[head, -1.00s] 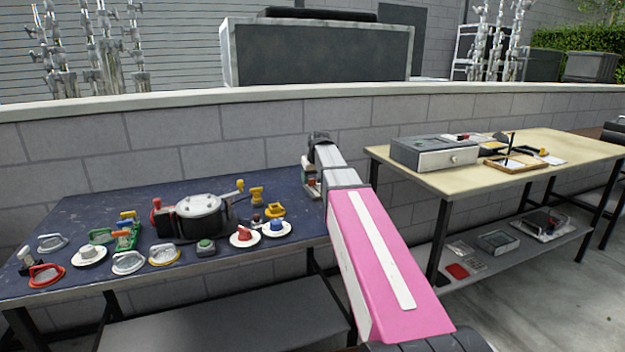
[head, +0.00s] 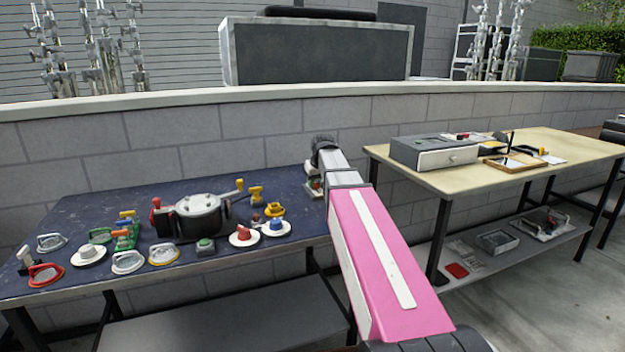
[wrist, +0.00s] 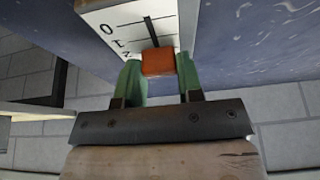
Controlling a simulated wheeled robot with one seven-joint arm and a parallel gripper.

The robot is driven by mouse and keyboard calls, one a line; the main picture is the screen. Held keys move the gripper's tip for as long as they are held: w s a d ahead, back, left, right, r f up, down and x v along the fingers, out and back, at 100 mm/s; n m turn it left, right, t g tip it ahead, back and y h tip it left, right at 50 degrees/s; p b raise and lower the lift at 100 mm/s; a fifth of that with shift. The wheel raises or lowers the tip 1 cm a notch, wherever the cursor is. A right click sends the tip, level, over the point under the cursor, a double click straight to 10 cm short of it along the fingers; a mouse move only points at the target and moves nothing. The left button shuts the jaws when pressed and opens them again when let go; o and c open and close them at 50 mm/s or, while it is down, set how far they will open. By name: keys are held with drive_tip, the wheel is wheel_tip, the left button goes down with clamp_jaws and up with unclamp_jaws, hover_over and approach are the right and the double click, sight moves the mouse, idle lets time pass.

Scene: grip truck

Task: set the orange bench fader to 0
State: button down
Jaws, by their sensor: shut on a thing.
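The orange bench fader (wrist: 158,62) is a small orange block on a white plate (wrist: 118,18) with a dark slot and the marks 0, 1 and 2. The orange block is by the 2, at the near end of the visible slot; the 0 is at the far end. My gripper (wrist: 160,74) has its green fingers on either side of the block and is shut on it. In the head view the fader's plate (head: 313,188) shows at the right end of the blue bench, and my arm hides most of it and the fingers.
The blue bench (head: 90,207) holds a pot (head: 200,215), several handles, knobs and valves left of my arm. A wooden table (head: 560,146) with a grey drawer box (head: 433,152) stands to the right. A brick wall runs behind both.

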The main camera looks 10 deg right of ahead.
sight(319, 192)
drive_tip(key=s, duration=0.2)
drive_tip(key=s+d, duration=0.1)
drive_tip(key=s, duration=0.1)
drive_tip(key=shift+s, duration=0.2)
drive_tip(key=c, duration=0.8)
unclamp_jaws()
drive_tip(key=shift+o, duration=0.2)
drive_tip(key=shift+r, duration=0.1)
drive_tip(key=v, duration=1)
drive_tip(key=shift+r, duration=0.35)
drive_tip(key=shift+s, duration=0.1)
